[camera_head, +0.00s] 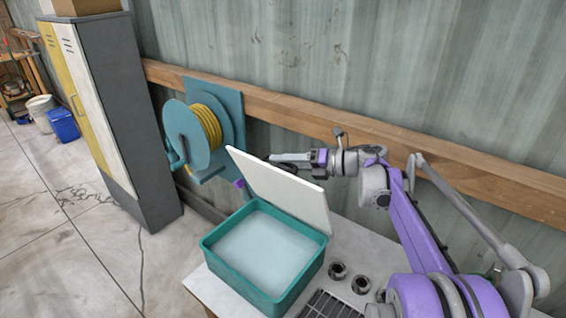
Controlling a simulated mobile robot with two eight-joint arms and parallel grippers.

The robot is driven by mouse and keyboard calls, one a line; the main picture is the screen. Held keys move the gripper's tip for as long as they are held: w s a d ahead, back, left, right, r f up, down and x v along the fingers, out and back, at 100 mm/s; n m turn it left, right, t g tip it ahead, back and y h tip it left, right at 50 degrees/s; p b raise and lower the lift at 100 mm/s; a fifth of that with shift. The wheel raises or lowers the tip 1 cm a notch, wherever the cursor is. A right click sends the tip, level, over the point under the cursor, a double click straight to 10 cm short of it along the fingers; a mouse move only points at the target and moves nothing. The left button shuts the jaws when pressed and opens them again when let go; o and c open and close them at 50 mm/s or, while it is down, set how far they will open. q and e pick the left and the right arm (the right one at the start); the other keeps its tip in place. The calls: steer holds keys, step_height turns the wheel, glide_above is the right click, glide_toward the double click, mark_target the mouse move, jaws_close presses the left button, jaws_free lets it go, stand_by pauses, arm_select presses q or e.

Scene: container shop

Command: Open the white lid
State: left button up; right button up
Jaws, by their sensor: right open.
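The white lid (282,190) stands up along the back right edge of a teal box (233,279), tilted well away from its rim. The box is open, and its pale inside shows. The box sits on a white-topped table. My right gripper (272,158) is behind the lid's upper edge, its arm reaching in from the right. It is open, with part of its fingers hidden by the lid. I cannot tell whether it touches the lid. My left gripper is not in view.
Several small metal cups (338,270) and a dark grate (328,306) are on the table right of the box. A hose reel (190,135) hangs on the wall behind, beside a wooden rail (290,113). A tall locker (118,110) stands left.

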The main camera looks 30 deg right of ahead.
steer(key=shift+w+a, duration=0.1)
steer(key=shift+w, duration=0.05)
steer(key=shift+c, duration=0.3)
jaws_close()
stand_by(1.1)
